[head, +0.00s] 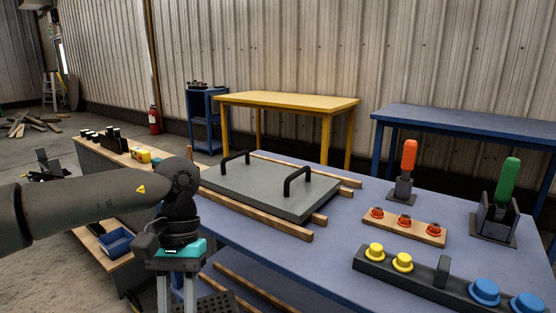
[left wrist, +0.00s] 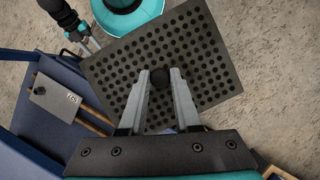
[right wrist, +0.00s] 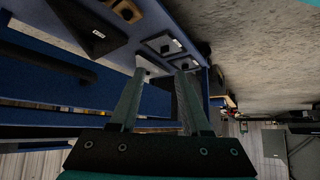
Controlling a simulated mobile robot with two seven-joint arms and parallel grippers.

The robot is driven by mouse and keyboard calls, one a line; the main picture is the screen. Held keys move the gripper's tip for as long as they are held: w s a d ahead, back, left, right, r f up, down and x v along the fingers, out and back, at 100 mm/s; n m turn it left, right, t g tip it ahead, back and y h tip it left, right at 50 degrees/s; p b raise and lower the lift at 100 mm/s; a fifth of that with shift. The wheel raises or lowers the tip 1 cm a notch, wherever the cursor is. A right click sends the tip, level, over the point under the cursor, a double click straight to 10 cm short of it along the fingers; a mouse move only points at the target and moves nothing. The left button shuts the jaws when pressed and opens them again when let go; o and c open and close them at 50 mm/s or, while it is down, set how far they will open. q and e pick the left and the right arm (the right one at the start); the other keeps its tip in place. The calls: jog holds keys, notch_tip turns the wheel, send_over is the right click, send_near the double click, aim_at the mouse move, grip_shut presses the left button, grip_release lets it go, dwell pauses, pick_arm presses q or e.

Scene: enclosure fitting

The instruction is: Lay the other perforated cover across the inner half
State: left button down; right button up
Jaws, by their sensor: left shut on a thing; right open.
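The dark perforated cover (left wrist: 205,60) fills the middle of the left wrist view, with a round dark knob on it. My left gripper (left wrist: 160,85) is shut on that knob, and the cover hangs clear of the concrete floor. In the head view my left gripper (head: 177,295) points down at the near left side of the blue table, and a corner of the perforated cover (head: 218,303) shows beside it at the bottom edge. My right gripper (right wrist: 160,80) is open and empty in the right wrist view. It is outside the head view. I cannot make out an open enclosure or its inner half.
A grey slab with two black handles (head: 265,187) lies on wooden strips on the blue table (head: 345,215). Red buttons on a board (head: 405,226), a dark bar with yellow and blue knobs (head: 425,272), and orange (head: 409,156) and green (head: 508,183) handles stand right. A wooden bench (head: 95,160) is left.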

pick_arm(q)
jog(key=r+p, duration=0.1)
jog(key=s+r+p, duration=0.1)
jog(key=r+p, duration=0.2)
jog(key=shift+s+r, duration=0.35)
jog(key=shift+s+r+p, duration=0.35)
jog(key=shift+r+p, duration=0.45)
jog(key=shift+p, duration=0.15)
jog(key=shift+s+r+p, duration=0.3)
jog(key=shift+r+p, duration=0.45)
jog(key=shift+p, duration=0.2)
jog(key=shift+s+r+p, duration=0.35)
jog(key=shift+r+p, duration=0.45)
jog(key=shift+p, duration=0.15)
pick_arm(e)
jog(key=s+d+f+g+h, duration=0.1)
jog(key=s+d+f+g, duration=0.2)
jog(key=s+d, duration=0.2)
jog(key=s+d+f+g+h, duration=0.2)
jog(key=s+d, duration=0.4)
jog(key=s, duration=0.4)
jog(key=shift+s+d+f+g, duration=0.15)
jog(key=shift+s+f+g, duration=0.25)
jog(key=shift+f, duration=0.2)
pick_arm(q)
jog(key=shift+w+a+r, duration=0.1)
jog(key=shift+r, duration=0.05)
pick_arm(e)
jog(key=shift+s+m, duration=0.1)
jog(key=shift+m, duration=0.2)
